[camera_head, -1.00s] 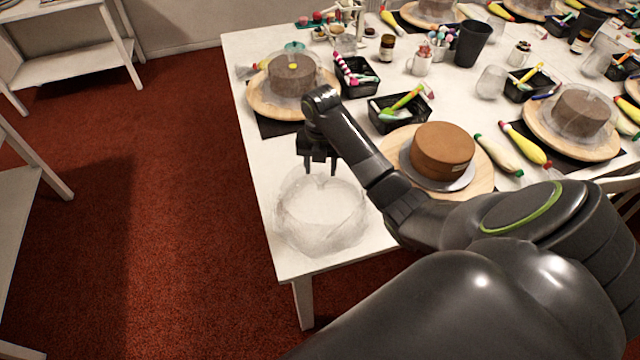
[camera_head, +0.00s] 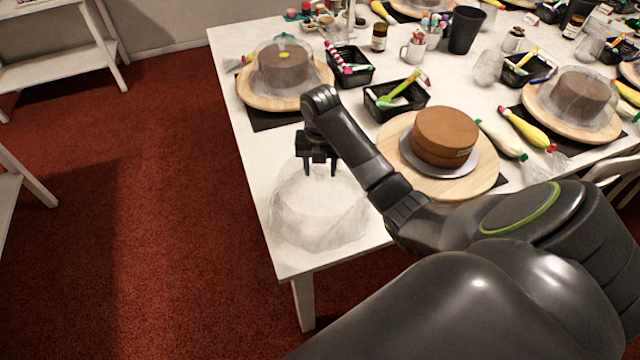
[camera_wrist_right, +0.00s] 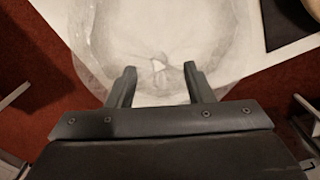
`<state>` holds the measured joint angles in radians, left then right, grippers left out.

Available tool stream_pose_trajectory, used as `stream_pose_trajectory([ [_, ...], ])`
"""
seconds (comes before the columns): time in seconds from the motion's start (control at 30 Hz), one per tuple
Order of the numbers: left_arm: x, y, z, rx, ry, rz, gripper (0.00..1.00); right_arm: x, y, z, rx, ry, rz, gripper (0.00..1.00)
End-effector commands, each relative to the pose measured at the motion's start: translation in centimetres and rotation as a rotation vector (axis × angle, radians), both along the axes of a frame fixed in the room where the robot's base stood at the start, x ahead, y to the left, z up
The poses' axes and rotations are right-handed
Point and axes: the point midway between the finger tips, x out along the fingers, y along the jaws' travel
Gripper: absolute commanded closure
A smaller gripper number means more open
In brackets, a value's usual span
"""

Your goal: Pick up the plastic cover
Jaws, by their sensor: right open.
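A clear, crumpled-looking plastic cover (camera_head: 318,212) sits on the near left corner of the white table. My right gripper (camera_head: 320,172) is open, pointing down over the far part of the cover. In the right wrist view the two fingers of my right gripper (camera_wrist_right: 160,80) stand apart, with the top of the plastic cover (camera_wrist_right: 152,50) beyond and between them. I cannot tell whether the fingertips touch the plastic. Nothing is held. My left gripper is not in view.
A brown cake (camera_head: 445,132) on a wooden turntable (camera_head: 480,188) stands right of my right forearm. A covered cake (camera_head: 284,66) is at the table's far left. Black baskets (camera_head: 397,112) with tools lie behind. The table's left edge is close to the cover.

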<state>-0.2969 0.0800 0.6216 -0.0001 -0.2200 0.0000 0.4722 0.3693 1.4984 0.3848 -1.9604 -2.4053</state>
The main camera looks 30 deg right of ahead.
Motion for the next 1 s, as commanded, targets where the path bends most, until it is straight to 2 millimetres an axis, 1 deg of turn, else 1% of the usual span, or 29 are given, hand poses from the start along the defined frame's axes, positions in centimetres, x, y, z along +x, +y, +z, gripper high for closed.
stream_pose_trajectory([
  [0.03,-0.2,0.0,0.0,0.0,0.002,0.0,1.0,0.0,0.0,0.0,0.0,0.0,0.0,0.53],
  [0.07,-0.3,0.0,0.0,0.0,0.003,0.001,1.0,0.0,0.0,0.0,0.0,0.0,0.0,0.56],
  [0.4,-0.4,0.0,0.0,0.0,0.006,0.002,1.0,0.0,0.0,0.0,0.0,0.0,0.0,1.0],
  [0.77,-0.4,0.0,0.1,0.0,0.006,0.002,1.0,0.0,0.0,0.2,0.0,0.0,0.0,1.0],
  [0.87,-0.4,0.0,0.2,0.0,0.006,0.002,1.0,0.1,0.0,0.8,0.0,-0.001,0.0,1.0],
  [1.0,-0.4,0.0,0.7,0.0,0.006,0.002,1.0,0.1,0.0,2.5,-0.001,-0.003,0.0,1.0],
])
